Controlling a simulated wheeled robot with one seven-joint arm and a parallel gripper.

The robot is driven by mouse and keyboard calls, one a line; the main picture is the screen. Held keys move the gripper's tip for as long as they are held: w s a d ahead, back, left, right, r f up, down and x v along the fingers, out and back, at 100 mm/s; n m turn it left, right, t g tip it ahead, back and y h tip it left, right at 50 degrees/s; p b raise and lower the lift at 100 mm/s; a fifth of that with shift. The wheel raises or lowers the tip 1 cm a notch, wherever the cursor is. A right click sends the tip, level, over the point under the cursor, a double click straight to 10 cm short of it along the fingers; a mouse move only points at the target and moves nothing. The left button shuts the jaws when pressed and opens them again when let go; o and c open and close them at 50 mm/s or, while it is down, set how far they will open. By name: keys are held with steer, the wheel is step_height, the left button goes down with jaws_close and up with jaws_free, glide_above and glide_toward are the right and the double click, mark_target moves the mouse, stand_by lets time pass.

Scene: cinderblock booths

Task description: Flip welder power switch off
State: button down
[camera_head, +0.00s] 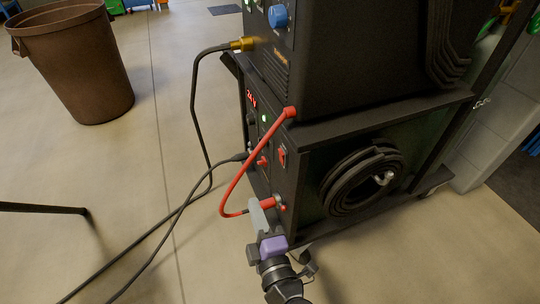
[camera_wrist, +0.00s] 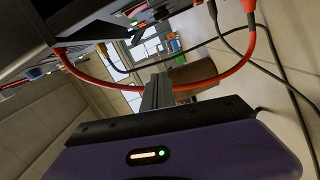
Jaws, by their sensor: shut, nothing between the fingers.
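The black welder (camera_head: 300,140) stands on a cart. A red rocker switch (camera_head: 282,157) sits on its lower front panel, near the corner; I cannot tell which way it is set. My gripper (camera_head: 258,207) is low in front of this panel, below the switch and apart from it. The grey fingers overlap the red cable's lower plug (camera_head: 267,203) in the head view; contact cannot be told. In the wrist view the fingers (camera_wrist: 156,90) are together and empty, with the red cable (camera_wrist: 215,82) looping behind them.
The red cable arcs from the upper unit down past the switch. Black cables (camera_head: 196,110) hang in front and run across the floor. A coiled black hose (camera_head: 335,190) is on the side. A brown bin (camera_head: 85,65) stands at upper left. Floor left of the welder is mostly clear.

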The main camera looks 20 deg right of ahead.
mark_target(281, 157)
steer(key=d+h, duration=0.1)
steer(key=w+d+n+h, duration=0.1)
steer(key=d+h, duration=0.1)
steer(key=shift+d, duration=0.15)
steer(key=shift+w, duration=0.2)
steer(key=w+d, duration=0.6)
steer(key=w, duration=0.3)
steer(key=shift+w+d+r, duration=0.2)
steer(key=shift+r, duration=0.2)
